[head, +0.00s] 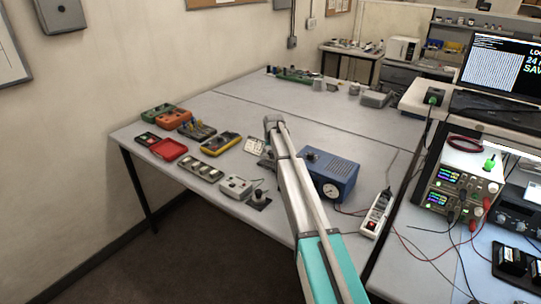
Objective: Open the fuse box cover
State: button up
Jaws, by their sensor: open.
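A grey box with a closed front (60,14) is fixed to the wall at the top left of the head view. It may be the fuse box, but no label is readable, and its top is cut off. My arm reaches up from the bottom of the view over the bench, far to the right of this box. I cannot make out my gripper or its fingertips along the arm.
The long grey bench (225,105) holds a blue box with a dial (333,176), a white power strip (377,214), a red tray (168,149) and a yellow meter (221,143). A power supply (463,180) stands right. Dark floor (190,255) lies clear in front.

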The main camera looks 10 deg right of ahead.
jog(key=shift+w+f+b, duration=0.15)
jog(key=shift+f+b, duration=0.15)
jog(key=shift+f, duration=0.15)
grip_shut()
dwell(0.3)
